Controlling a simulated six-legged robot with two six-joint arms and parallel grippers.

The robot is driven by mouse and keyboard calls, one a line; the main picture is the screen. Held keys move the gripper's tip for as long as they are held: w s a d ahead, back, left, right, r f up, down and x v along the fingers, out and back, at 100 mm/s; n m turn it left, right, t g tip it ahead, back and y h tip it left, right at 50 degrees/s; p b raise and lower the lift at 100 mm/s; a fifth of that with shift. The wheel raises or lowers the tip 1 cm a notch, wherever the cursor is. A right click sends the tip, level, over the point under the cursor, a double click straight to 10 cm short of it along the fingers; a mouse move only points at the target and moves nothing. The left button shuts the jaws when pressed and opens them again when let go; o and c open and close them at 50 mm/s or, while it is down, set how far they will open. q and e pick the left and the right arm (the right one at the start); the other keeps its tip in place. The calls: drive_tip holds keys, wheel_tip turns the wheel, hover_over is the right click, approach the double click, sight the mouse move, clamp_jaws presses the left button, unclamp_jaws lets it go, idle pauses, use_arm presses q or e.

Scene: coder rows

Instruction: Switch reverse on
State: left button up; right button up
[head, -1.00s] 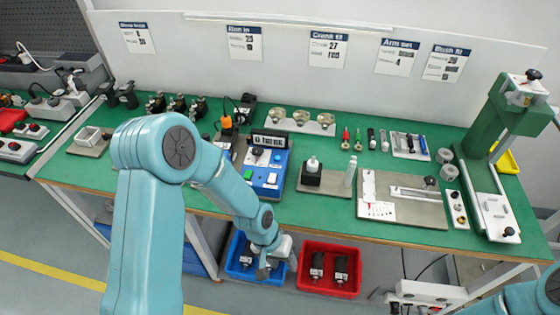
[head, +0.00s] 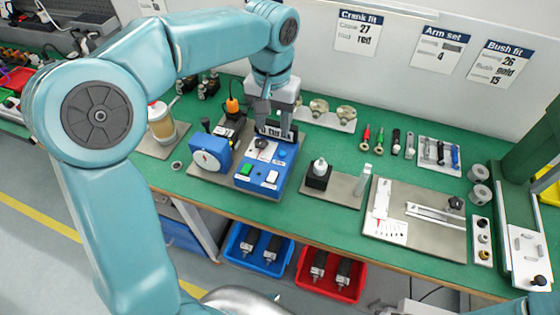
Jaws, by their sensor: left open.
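A blue control box (head: 261,186) sits on a grey plate near the front of the green bench. Its face carries a dark switch or knob (head: 261,144), a green button (head: 245,169), a white rocker (head: 272,177) and a round blue button (head: 282,153). A dark display panel stands at its back edge, partly covered by my gripper. No label reading reverse is legible. My left gripper (head: 273,116) is open and points down above the back of the box, near the display. Whether it touches anything cannot be told. My right gripper is not seen.
A blue unit with a white dial (head: 208,158) stands left of the box, and a cream-coloured jar (head: 161,124) further left. A black block with a white knob (head: 318,176) stands right. Blue (head: 236,253) and red (head: 304,269) bins holding dark parts stand below the bench edge.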

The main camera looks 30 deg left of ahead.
sight(273, 173)
use_arm(q)
drive_tip(key=f, duration=1)
drive_tip(key=f+b, duration=0.1)
drive_tip(key=f, duration=0.4)
drive_tip(key=shift+s+f, duration=0.35)
drive_tip(key=shift+f, duration=0.15)
drive_tip(key=shift+c, duration=0.3)
